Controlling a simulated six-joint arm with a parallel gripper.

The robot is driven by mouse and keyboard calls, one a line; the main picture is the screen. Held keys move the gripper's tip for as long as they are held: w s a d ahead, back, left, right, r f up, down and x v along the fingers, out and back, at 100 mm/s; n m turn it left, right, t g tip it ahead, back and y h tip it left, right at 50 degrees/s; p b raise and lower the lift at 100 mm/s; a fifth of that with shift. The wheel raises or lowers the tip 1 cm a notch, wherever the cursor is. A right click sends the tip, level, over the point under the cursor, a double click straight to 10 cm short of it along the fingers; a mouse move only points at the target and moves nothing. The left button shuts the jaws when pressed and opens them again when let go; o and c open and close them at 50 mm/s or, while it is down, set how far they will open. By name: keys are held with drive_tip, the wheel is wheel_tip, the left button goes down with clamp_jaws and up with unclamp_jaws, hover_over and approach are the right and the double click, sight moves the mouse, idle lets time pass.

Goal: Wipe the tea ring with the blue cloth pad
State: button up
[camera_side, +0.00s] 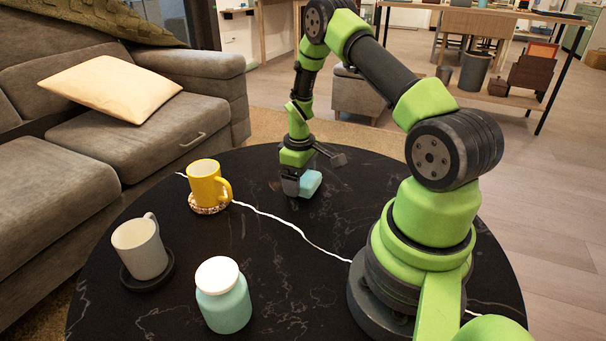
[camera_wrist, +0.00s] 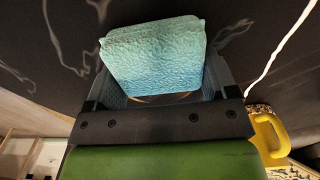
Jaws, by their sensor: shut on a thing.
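The blue cloth pad (camera_side: 311,184) is a light-blue block at the far middle of the black round table, in the side view. My gripper (camera_side: 292,186) points down and is shut on it. In the wrist view the pad (camera_wrist: 154,55) fills the space between the two fingers of my gripper (camera_wrist: 160,85). The pad is low, at or very near the table top; I cannot tell if it touches. A faint brownish arc, apparently part of the tea ring (camera_wrist: 165,98), shows just at the pad's edge in the wrist view. The rest of it is hidden.
A yellow mug (camera_side: 205,184) on a patterned coaster (camera_side: 209,210) stands left of my gripper. A grey mug (camera_side: 139,249) on a dark coaster (camera_side: 147,281) and a teal jar with a white lid (camera_side: 223,296) stand nearer the camera. The table's middle (camera_side: 265,245) is clear.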

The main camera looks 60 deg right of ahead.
sight(266, 177)
drive_tip(key=shift+w, duration=4.8)
drive_tip(key=shift+s, duration=4.8)
drive_tip(key=shift+s+r, duration=0.25)
drive_tip(key=shift+r, duration=3.8)
